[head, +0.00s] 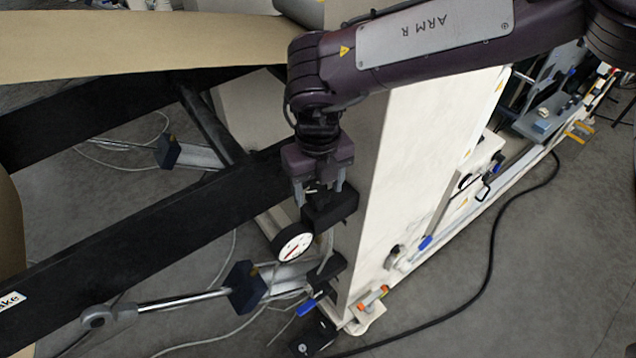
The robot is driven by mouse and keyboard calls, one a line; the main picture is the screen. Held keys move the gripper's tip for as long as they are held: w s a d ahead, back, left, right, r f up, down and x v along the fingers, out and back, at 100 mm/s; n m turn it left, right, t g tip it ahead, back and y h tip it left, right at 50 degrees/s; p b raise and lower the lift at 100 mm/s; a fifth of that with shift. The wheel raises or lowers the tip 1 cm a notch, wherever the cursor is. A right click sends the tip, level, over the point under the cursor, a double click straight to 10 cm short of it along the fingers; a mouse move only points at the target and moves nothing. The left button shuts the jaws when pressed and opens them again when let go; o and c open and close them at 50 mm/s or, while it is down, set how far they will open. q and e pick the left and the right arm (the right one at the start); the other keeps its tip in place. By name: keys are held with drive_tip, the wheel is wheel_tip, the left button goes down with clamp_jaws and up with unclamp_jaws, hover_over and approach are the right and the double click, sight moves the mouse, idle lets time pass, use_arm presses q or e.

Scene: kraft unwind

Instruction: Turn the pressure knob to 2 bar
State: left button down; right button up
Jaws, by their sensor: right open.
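A black pressure regulator (332,210) is mounted at the side of the tall white cabinet. Its round white gauge (293,243) with a dark rim faces left and front; a red mark shows, but the scale is too small to read. My right gripper (319,190) points down just over the regulator, its two grey fingers apart. A small dark part, which looks like the pressure knob, shows between the fingers and is mostly hidden by the gripper. I cannot tell whether the fingers touch it. My left gripper is not in view.
The white cabinet (405,190) stands right of the gripper. Black frame beams (130,225) and a brown paper web (130,45) lie to the left. A blue-handled valve (307,307) and a rod with a dark block (245,287) are below. A black cable (490,255) crosses the floor.

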drive_tip(key=shift+w, duration=0.1)
drive_tip(key=c, duration=1)
drive_tip(key=n+p, duration=0.1)
drive_tip(key=n, duration=0.4)
drive_tip(key=shift+n, duration=0.3)
drive_tip(key=n+p, duration=0.1)
drive_tip(key=n, duration=0.4)
drive_tip(key=shift+w, duration=0.1)
drive_tip(key=shift+n, duration=0.3)
drive_tip(key=o, duration=1)
